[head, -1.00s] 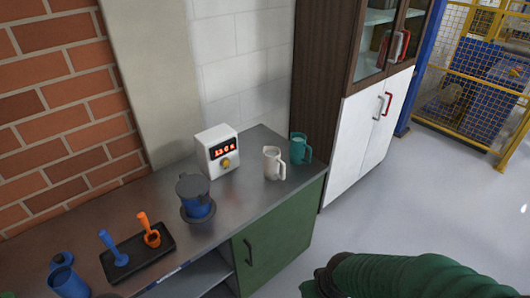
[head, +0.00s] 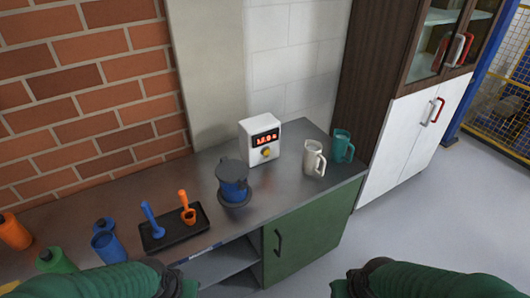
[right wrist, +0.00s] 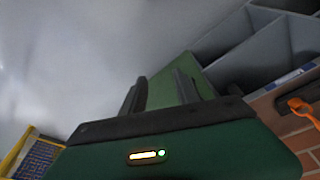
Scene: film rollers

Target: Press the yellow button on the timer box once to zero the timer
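The white timer box (head: 260,141) stands on the metal counter against the wall in the head view. Its red display is lit, with digits too small to read surely. The yellow button (head: 266,153) is on its front face below the display. Both my arms show at the bottom of the head view, but their grippers are out of that view. In the right wrist view my right gripper (right wrist: 160,92) has its two fingers apart with nothing between them, well away from the timer box. My left gripper is not seen.
A blue dripper on a dark stand (head: 234,184) is left of the timer box. A white pitcher (head: 314,159) and a teal pitcher (head: 342,146) stand right. A black tray (head: 174,231) holds blue and orange scoops. Blue cups and bottles are at left.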

